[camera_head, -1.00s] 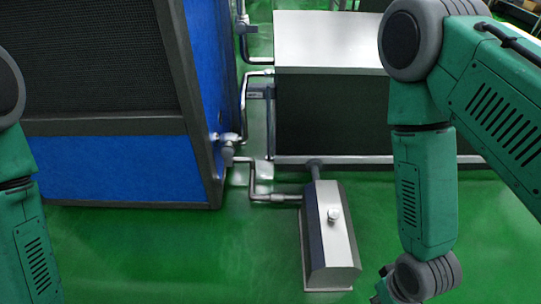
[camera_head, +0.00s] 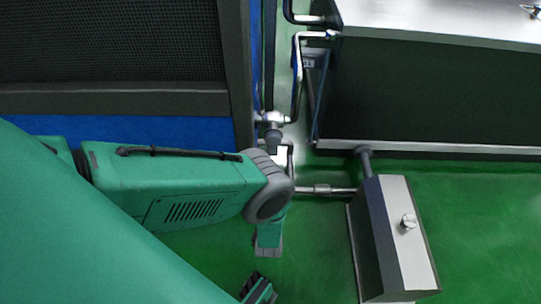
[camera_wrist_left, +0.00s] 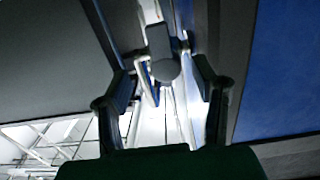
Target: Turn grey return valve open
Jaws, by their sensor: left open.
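The grey return valve (camera_head: 272,136) sits on the vertical pipe beside the blue cabinet's corner in the head view, just above my left arm. In the left wrist view its grey handle (camera_wrist_left: 160,42) shows close up, ahead of and between the fingers. My left gripper (camera_wrist_left: 164,78) is open, with one finger on each side of the handle's lower rounded part. I cannot tell whether either finger touches it.
The blue cabinet (camera_head: 130,126) with a dark mesh front stands left of the valve. Metal pipes (camera_head: 297,80) run beside it. A steel-topped dark tank (camera_head: 430,95) stands at right, with a steel box (camera_head: 405,240) in front. Green floor (camera_head: 480,215) is clear at right.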

